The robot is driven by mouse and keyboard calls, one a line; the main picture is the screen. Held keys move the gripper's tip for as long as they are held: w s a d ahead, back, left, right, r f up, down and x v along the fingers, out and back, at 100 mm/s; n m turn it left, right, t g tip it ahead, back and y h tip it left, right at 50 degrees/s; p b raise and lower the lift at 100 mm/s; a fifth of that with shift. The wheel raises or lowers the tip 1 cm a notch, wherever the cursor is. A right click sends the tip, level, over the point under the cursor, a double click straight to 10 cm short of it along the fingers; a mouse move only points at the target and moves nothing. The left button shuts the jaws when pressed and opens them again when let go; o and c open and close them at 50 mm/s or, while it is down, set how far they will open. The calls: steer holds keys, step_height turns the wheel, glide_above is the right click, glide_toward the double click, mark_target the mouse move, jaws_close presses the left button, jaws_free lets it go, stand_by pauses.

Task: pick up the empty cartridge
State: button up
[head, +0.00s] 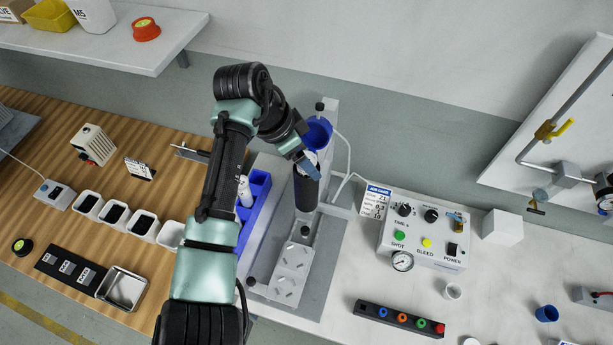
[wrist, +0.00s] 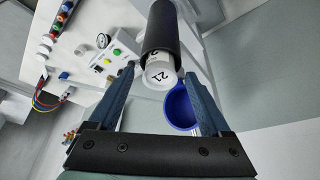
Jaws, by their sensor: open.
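A white cartridge end marked with dark digits (wrist: 160,74) sticks out of a dark cylindrical holder (wrist: 163,28). In the head view the dark holder (head: 306,192) stands on the grey fixture, its white top (head: 309,158) partly hidden by my gripper. My gripper (head: 308,167) is open at that top. In the wrist view my gripper's fingertips (wrist: 158,76) lie to either side of the white end; whether they touch it I cannot tell. Another white cartridge (head: 245,190) stands in a blue rack (head: 258,208), partly behind my arm. Whether either cartridge is empty I cannot tell.
A blue cup (head: 319,130) sits just behind the holder and also shows in the wrist view (wrist: 181,108). A control box (head: 425,240) stands at the right, with a row of coloured caps (head: 400,318) in front. A shelf (head: 120,40) overhangs at upper left.

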jaws_close()
stand_by(0.4)
stand_by(0.4)
